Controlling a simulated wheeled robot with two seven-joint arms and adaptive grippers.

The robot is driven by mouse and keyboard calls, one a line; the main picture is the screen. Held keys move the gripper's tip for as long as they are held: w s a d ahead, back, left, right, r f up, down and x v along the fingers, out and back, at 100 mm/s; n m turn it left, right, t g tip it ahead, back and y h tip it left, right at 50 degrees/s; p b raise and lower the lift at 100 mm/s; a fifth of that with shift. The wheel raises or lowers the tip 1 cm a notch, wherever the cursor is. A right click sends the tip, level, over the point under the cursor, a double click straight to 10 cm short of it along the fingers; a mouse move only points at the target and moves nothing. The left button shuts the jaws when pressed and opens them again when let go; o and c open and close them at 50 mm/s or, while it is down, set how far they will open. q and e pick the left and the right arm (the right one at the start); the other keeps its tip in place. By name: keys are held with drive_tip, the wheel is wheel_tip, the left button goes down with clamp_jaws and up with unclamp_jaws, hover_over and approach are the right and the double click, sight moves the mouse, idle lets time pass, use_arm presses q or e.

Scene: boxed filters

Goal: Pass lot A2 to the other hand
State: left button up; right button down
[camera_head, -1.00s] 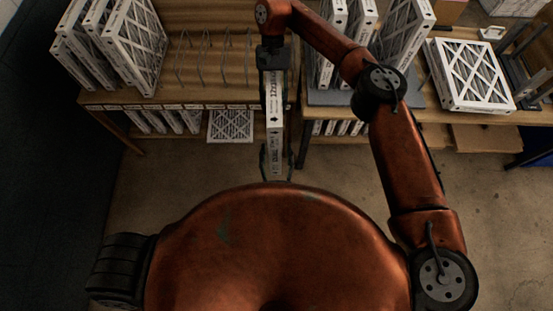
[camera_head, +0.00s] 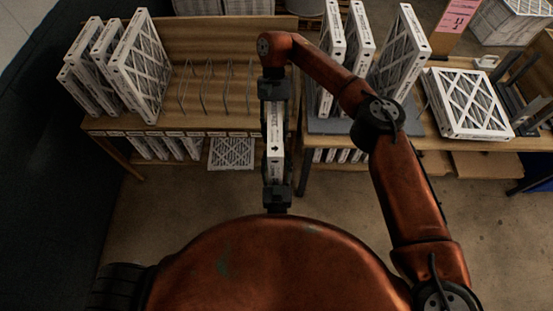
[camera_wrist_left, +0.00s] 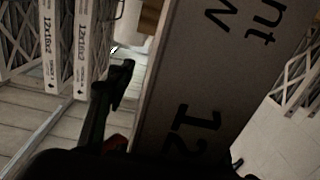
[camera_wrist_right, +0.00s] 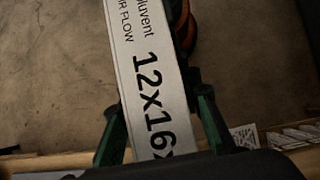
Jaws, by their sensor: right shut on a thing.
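A white-framed boxed filter (camera_head: 276,145) hangs upright and edge-on between my two grippers in the head view. I cannot read a lot mark on it. My right gripper (camera_head: 273,97) is shut on its upper end. The right wrist view shows the filter's printed edge, "12x16x" (camera_wrist_right: 150,95), between the fingers. My left gripper (camera_head: 277,172) is at the filter's lower end, with its fingers on either side. In the left wrist view the filter (camera_wrist_left: 205,75) fills the middle. One finger (camera_wrist_left: 113,90) stands with a gap beside it; the other is mostly hidden.
A wooden rack (camera_head: 215,120) with wire dividers and several filters stands at left. More filters (camera_head: 400,55) stand on the right bench, and one filter (camera_head: 468,102) lies flat there. A pink sign (camera_head: 458,15) is behind. Floor (camera_head: 180,200) is clear in front.

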use_arm(q)
drive_tip(key=shift+d, duration=0.1)
drive_tip(key=c, duration=1.1)
use_arm(e)
drive_tip(key=shift+a, duration=0.1)
use_arm(q)
drive_tip(key=shift+c, duration=0.3)
use_arm(e)
drive_tip(key=c, duration=1.3)
unclamp_jaws()
